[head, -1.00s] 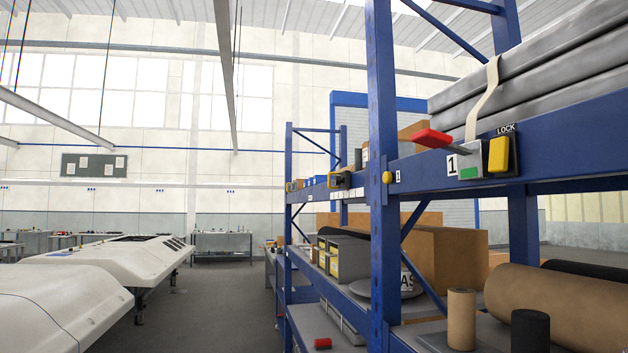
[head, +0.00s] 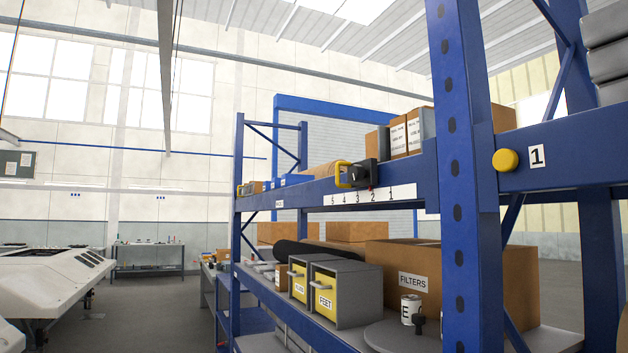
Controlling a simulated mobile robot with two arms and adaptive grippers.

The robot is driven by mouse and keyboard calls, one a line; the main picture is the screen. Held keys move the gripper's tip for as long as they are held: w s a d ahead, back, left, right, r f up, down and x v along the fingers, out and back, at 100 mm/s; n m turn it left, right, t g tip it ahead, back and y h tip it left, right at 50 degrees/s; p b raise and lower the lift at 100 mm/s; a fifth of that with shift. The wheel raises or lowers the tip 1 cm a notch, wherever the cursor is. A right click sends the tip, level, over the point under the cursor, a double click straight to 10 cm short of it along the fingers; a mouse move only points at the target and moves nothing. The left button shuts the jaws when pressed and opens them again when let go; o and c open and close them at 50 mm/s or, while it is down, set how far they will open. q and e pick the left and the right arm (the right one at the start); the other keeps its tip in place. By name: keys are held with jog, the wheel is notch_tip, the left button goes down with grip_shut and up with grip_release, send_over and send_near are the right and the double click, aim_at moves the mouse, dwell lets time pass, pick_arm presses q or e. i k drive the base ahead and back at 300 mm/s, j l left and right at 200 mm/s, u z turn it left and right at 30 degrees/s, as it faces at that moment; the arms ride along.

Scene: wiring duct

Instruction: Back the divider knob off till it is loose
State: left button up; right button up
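Neither of my grippers is in view. No part is labelled as the divider knob, and I cannot tell for sure which one it is. A round yellow knob (head: 506,160) sits on the blue shelf beam at the right, beside a plate marked 1 (head: 537,155). Further along, a black block (head: 371,174) with a yellow handle (head: 343,175) is mounted on the beam above a number strip (head: 370,196). A small black knob-like part (head: 418,321) shows low on the shelf, by a white can marked E (head: 409,309). Its mounting is unclear.
A blue rack upright (head: 461,180) stands close at the right. The shelf below holds yellow-fronted drawers (head: 325,298), a cardboard box marked FILTERS (head: 412,281) and a grey round plate (head: 392,339). A white body shell (head: 55,283) lies at the left. Grey floor (head: 155,325) is open between.

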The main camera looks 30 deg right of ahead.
aim_at(357, 173)
jog(key=i, duration=1.85)
jog(key=i+z, duration=0.3)
jog(key=i+j+z, duration=0.3)
jog(key=i, duration=0.15)
jog(key=i+j+z, duration=0.15)
jog(key=i+z, duration=0.15)
jog(key=z, duration=2.05)
jog(key=i+j, duration=0.05)
